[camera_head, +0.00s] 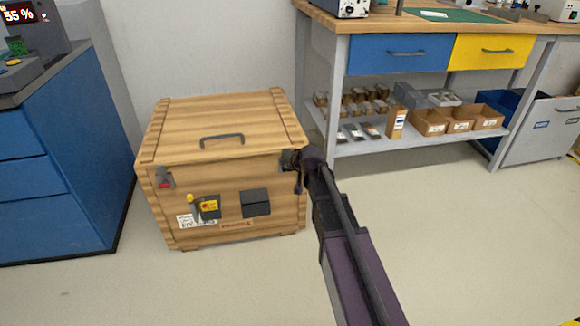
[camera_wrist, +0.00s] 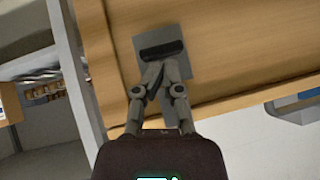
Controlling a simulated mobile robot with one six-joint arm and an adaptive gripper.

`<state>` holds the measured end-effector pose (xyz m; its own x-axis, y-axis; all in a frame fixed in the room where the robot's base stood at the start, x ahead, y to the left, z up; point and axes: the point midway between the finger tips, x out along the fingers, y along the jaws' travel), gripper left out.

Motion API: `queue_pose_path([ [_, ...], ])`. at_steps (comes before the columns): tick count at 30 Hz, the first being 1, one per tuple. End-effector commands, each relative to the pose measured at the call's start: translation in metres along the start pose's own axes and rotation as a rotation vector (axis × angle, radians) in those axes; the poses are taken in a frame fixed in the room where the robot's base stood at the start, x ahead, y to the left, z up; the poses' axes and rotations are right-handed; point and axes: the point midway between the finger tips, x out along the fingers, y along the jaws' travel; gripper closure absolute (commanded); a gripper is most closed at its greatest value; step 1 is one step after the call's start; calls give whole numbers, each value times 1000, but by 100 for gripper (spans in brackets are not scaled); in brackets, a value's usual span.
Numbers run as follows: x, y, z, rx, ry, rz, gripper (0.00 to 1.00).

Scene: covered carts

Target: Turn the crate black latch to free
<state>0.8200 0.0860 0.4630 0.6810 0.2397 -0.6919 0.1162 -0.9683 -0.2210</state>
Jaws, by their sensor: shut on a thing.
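The wooden crate (camera_head: 235,185) stands on the floor with its lid down. The black latch (camera_wrist: 161,49) is a dark bar on a grey plate (camera_wrist: 119,57) in the wrist view. My gripper (camera_wrist: 163,72) is shut on the latch, with its fingertips close together at the bar's edge. In the head view my gripper (camera_head: 289,160) is at the upper right of the crate's front and hides most of the latch there. Another latch with a red part (camera_head: 165,179) is at the front's upper left.
The lid has a grey handle (camera_head: 222,140). The front carries a yellow-marked fitting (camera_head: 208,207) and a dark box (camera_head: 255,203). A blue cabinet (camera_head: 60,150) stands left and a workbench (camera_head: 400,105) with a loaded shelf stands right. The floor in front is clear.

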Motion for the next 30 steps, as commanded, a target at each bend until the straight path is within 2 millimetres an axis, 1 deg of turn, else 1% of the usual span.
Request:
queue_pose_path([
  [1, -4, -2, -4, 0, 1, -1, 100],
  [14, -30, -11, -28, 2, 6, -4, 100],
  [15, -37, -12, -26, 2, 6, -4, 100],
  [30, -95, -20, -24, 3, 7, -4, 100],
])
